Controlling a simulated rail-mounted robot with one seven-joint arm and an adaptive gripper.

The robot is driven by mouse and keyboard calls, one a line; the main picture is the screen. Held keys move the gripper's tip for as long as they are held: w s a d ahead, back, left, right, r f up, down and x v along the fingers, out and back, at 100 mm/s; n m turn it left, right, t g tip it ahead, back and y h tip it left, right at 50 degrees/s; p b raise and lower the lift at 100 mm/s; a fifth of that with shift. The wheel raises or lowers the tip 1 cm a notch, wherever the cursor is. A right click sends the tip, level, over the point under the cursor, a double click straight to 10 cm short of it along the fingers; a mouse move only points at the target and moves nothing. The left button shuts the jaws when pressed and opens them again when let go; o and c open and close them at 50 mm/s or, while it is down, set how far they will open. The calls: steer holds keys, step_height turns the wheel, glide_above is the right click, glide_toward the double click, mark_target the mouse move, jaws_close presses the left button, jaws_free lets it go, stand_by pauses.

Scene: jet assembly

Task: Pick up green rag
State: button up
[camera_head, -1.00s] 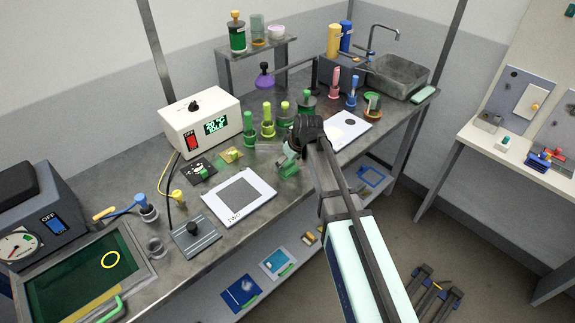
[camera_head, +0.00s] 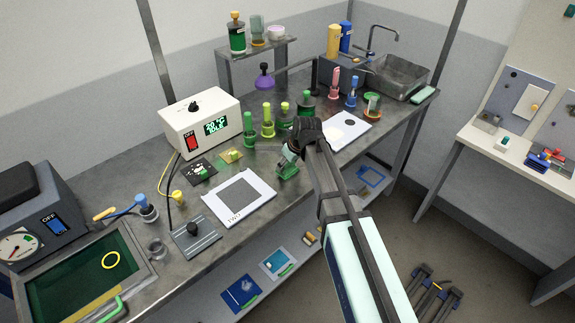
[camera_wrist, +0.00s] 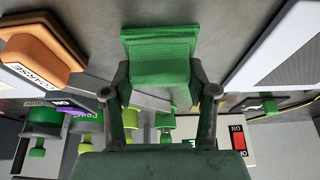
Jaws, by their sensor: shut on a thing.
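The green rag (camera_wrist: 160,62) is a textured green block with a wider far part, between my fingers in the wrist view. In the head view the green rag (camera_head: 286,172) shows in part under my gripper, near the front edge of the bench. My gripper (camera_wrist: 160,88) is shut on it, with one finger at each side. My gripper (camera_head: 290,157) also shows in the head view, low at the bench, where it hides part of the rag. I cannot tell whether the rag touches the bench.
A white panel with a grey square (camera_head: 262,212) lies left of the rag. Green bottles (camera_head: 268,128) stand behind it. A white control box (camera_head: 175,133) is at the back left. A white plate (camera_head: 338,140) lies to the right, and a sink (camera_head: 408,68) is beyond.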

steer(key=shift+r, duration=0.1)
step_height(320, 180, up, 20)
steer(key=b, duration=0.4)
steer(key=shift+b, duration=0.35)
steer(key=shift+o, duration=0.7)
